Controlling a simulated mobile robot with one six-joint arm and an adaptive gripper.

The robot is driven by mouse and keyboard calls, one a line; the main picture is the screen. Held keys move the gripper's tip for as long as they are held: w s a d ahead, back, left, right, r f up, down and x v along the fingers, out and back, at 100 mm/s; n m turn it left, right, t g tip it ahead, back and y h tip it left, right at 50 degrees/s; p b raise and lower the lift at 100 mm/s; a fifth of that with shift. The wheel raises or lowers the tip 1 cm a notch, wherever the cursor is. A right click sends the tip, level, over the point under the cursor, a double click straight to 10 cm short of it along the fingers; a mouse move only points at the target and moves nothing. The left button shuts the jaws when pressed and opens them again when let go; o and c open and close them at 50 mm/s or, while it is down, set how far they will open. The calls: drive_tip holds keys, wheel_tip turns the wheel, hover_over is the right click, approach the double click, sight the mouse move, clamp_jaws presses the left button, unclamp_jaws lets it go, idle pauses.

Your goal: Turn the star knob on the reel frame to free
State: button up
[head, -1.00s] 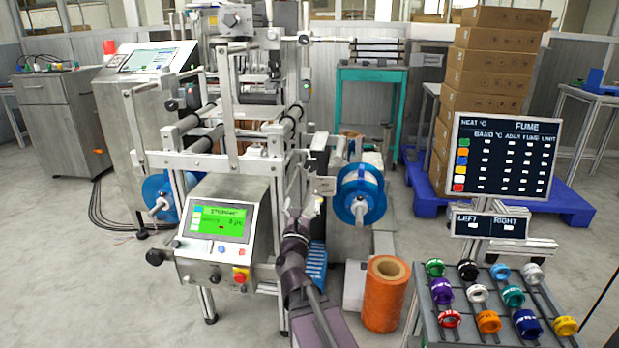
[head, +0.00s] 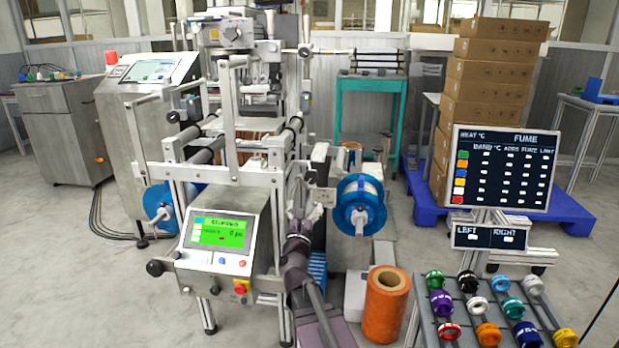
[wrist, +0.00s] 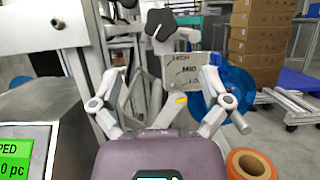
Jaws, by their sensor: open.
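The star knob (wrist: 160,24) is dark with several lobes and sits on top of a grey upright of the reel frame, at the top middle of the wrist view. A pale plate (wrist: 185,72) reading HIGH, MID and LO stands just below and right of it. No mark for free is readable. My gripper (wrist: 160,78) is open and empty, its fingers spread left and right, with the knob beyond and above them, apart. In the head view my gripper (head: 300,212) is beside the frame, left of the plate (head: 326,197); I cannot clearly pick out the knob there.
A blue reel (head: 358,206) is right of the plate. A control panel (head: 218,233) is close on the left. An orange spool (head: 386,305) stands below right, beside a rack (head: 440,330) of coloured rings. Frame uprights crowd my gripper's left side.

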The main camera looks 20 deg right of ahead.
sight(311, 180)
drive_tip(key=p+x, duration=0.3)
drive_tip(key=x, duration=0.7)
drive_tip(key=shift+w+d+p, duration=0.1)
drive_tip(key=shift+w+p, duration=0.1)
drive_tip(key=shift+p, duration=0.15)
drive_tip(key=c, duration=1.2)
